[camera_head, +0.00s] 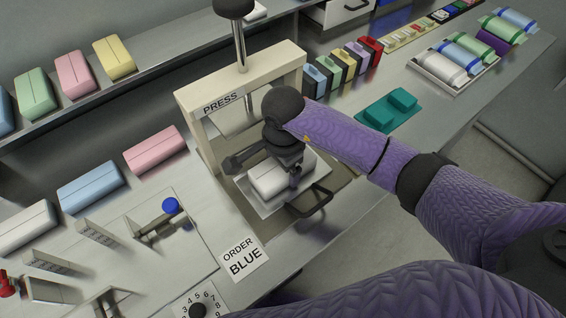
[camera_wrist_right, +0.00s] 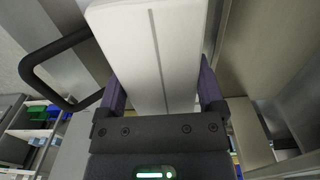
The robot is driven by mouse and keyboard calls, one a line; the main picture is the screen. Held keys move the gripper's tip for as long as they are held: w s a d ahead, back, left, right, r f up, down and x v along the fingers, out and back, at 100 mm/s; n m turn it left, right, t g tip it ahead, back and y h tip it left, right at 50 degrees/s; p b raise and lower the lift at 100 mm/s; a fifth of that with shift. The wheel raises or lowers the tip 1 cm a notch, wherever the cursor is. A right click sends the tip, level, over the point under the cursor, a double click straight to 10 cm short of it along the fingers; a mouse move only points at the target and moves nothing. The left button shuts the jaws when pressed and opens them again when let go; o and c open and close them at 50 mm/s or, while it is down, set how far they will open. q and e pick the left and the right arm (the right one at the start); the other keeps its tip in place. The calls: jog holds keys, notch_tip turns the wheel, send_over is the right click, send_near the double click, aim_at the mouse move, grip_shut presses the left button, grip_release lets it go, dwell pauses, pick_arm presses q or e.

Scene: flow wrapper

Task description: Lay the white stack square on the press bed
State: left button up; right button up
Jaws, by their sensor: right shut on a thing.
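The white stack (camera_head: 266,181) is a pale block with a lengthwise seam, seen under the press frame (camera_head: 242,92). My right gripper (camera_head: 290,178) is shut on it, and in the right wrist view the white stack (camera_wrist_right: 155,45) lies between the two fingers of the gripper (camera_wrist_right: 162,90). The press bed (camera_head: 261,208) is a light plate with a dark handle (camera_head: 312,203) at its front. The stack is over the bed and looks roughly in line with it. I cannot tell whether it touches the bed. The gripper and wrist hide part of the stack. My left gripper is not in view.
Pink (camera_head: 155,150) and blue (camera_head: 90,186) stacks lie left of the press. A card reading ORDER BLUE (camera_head: 243,259) lies in front. A teal holder (camera_head: 388,110) stands to the right.

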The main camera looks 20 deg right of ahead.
jog(key=shift+f, duration=0.1)
jog(key=o, duration=0.9)
jog(key=shift+o, duration=0.2)
notch_tip(320, 180, up, 10)
jog(key=shift+p, duration=1.25)
